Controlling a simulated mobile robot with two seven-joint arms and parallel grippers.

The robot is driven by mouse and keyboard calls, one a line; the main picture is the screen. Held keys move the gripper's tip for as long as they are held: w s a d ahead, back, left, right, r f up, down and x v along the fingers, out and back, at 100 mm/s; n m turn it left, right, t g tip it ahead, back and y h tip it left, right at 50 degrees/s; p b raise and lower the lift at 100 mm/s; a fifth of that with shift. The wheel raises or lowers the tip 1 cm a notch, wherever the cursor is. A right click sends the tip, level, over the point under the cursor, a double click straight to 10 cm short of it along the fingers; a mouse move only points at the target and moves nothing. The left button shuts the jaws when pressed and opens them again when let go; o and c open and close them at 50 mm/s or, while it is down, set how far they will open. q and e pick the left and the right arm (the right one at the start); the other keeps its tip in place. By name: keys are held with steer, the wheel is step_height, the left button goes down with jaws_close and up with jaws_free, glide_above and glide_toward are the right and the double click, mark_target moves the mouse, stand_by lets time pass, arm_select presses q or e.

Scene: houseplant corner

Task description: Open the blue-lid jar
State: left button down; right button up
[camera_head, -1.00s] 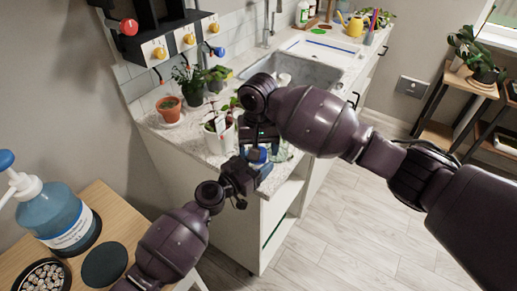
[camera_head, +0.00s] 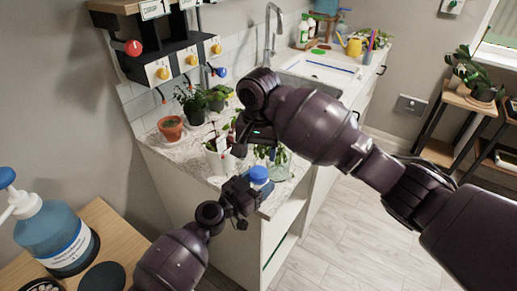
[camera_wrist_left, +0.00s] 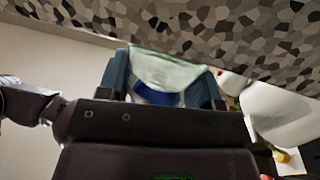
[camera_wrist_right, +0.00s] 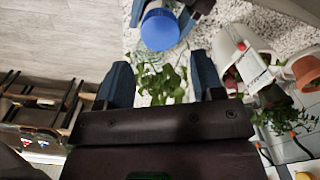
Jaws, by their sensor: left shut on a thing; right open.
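The jar is clear with a round blue lid (camera_head: 258,175) and stands near the counter's front corner. The lid is on its top. My left gripper (camera_head: 243,194) is shut on the jar's body, below the lid. In the left wrist view the clear jar (camera_wrist_left: 168,72) sits between the fingers, with a blue part low behind them. My right gripper (camera_head: 257,138) is open and empty, above and apart from the lid. In the right wrist view the lid (camera_wrist_right: 159,30) lies ahead of the fingertips (camera_wrist_right: 160,75); the left fingers show beside it.
A leafy plant in a glass vessel (camera_head: 280,165) stands close to the jar's right. A white pot (camera_head: 218,160) and a terracotta pot (camera_head: 171,128) stand to the left. A pump bottle (camera_head: 55,238) is on the wooden table.

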mark_target(258, 172)
steer(key=shift+f, duration=3.35)
steer(key=shift+c, duration=0.3)
steer(key=c, duration=0.7)
steer(key=o, duration=1)
steer(key=shift+o, duration=0.2)
steer(key=shift+r, duration=0.1)
step_height(258, 172, up, 4)
steer(key=shift+r, duration=0.25)
steer(key=shift+c, duration=0.8)
steer(key=shift+r, duration=1.55)
steer(key=shift+c, duration=0.6)
steer(key=shift+f, duration=3.9)
